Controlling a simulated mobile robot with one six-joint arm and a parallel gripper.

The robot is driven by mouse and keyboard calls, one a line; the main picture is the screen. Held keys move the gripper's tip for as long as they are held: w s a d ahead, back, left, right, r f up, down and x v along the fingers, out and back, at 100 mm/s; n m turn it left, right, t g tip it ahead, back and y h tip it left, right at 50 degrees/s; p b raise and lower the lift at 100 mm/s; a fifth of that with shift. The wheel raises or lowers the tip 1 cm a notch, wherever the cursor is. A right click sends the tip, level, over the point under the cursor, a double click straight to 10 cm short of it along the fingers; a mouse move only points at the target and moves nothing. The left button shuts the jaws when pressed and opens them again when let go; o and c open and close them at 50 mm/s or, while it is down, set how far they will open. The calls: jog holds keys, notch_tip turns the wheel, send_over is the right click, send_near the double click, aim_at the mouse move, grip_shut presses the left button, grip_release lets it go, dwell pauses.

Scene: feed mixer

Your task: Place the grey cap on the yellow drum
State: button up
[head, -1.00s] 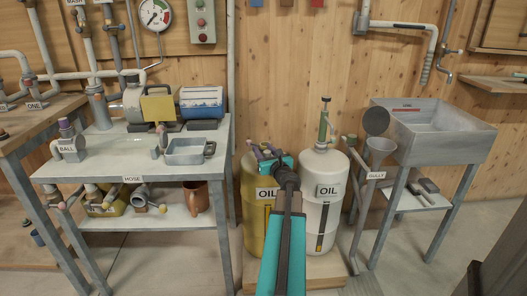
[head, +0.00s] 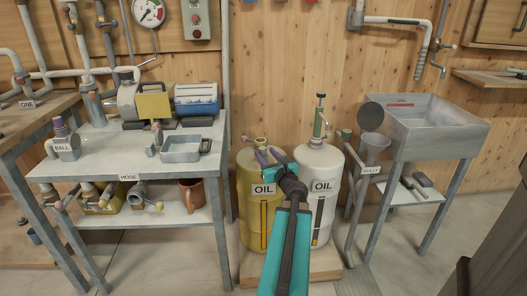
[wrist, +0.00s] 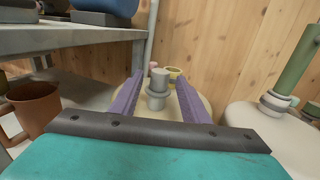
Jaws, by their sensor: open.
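The yellow drum (head: 250,215), labelled OIL, stands on a low wooden base beside a white drum. My gripper (head: 267,155) is over its top, with its purple fingers spread. In the wrist view the grey cap (wrist: 158,88), a small stepped cylinder, is upright between the open fingers (wrist: 159,76), with a gap on each side. It appears to stand on the drum's top, though its underside is hard to see. The drum's yellowish neck (wrist: 175,72) shows just behind the cap, and also in the head view (head: 260,143). I cannot make out the cap in the head view.
The white drum (head: 312,165) with a green-handled fitting stands close on the right. A grey metal table (head: 110,150) with a lower shelf is on the left. A funnel (head: 372,150) and a metal sink (head: 435,150) are to the right. The wooden wall is close behind.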

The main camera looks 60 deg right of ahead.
jog(key=shift+s+a, duration=0.45)
jog(key=shift+s, duration=0.05)
jog(key=shift+s+r+p, duration=0.1)
jog(key=shift+r+p, duration=0.1)
jog(key=shift+p, duration=0.35)
jog(key=p+v, duration=0.2)
jog(key=p, duration=0.3)
jog(key=shift+s+a+f, duration=0.1)
jog(key=shift+s, duration=0.05)
jog(key=shift+s+f, duration=0.1)
jog(key=shift+s, duration=0.1)
